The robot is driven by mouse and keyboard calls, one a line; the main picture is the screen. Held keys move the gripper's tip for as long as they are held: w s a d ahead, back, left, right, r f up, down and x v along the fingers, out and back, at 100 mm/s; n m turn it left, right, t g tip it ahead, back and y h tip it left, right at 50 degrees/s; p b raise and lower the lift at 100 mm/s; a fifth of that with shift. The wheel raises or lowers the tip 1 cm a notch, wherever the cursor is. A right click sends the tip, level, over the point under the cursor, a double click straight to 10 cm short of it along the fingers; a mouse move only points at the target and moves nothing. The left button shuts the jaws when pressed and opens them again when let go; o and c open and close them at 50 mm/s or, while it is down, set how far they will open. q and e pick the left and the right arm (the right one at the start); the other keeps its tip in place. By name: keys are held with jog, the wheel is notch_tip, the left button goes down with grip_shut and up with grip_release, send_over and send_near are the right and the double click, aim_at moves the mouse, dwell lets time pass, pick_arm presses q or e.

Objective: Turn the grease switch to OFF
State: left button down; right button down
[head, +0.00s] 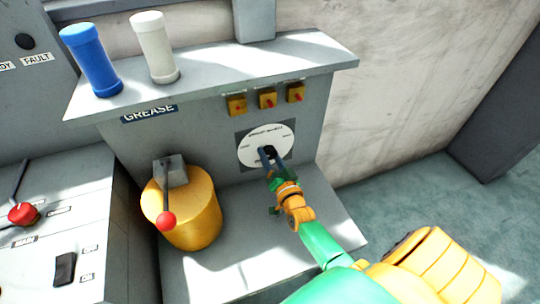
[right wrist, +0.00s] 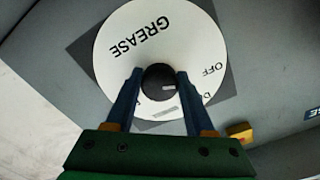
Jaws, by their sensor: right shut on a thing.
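The grease switch is a black round knob (right wrist: 157,80) at the middle of a white dial plate (right wrist: 150,42). The plate reads GREASE, with OFF near its right edge in the right wrist view; other lettering is partly hidden behind a finger. In the head view the dial (head: 264,131) is on the upright grey panel. My right gripper (right wrist: 160,76) has a blue finger on each side of the knob and is shut on it; it also shows in the head view (head: 267,154). A small pale mark shows on the knob, but I cannot tell which label it points to. My left gripper is out of view.
Yellow boxes with red switches (head: 267,98) sit above the dial. A yellow cylinder (head: 196,215) with a red-knobbed lever stands left of it. A blue cylinder (head: 91,62) and a white cylinder (head: 155,48) stand on the top shelf. The floor at right is clear.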

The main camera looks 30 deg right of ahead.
dwell(0.5)
jog(key=shift+c, duration=1.3)
grip_release()
jog(key=p+v, duration=0.1)
jog(key=v, duration=0.6)
jog(key=shift+o, duration=1.3)
jog(key=p+v, duration=0.1)
jog(key=v, duration=0.3)
jog(key=shift+s+p, duration=0.3)
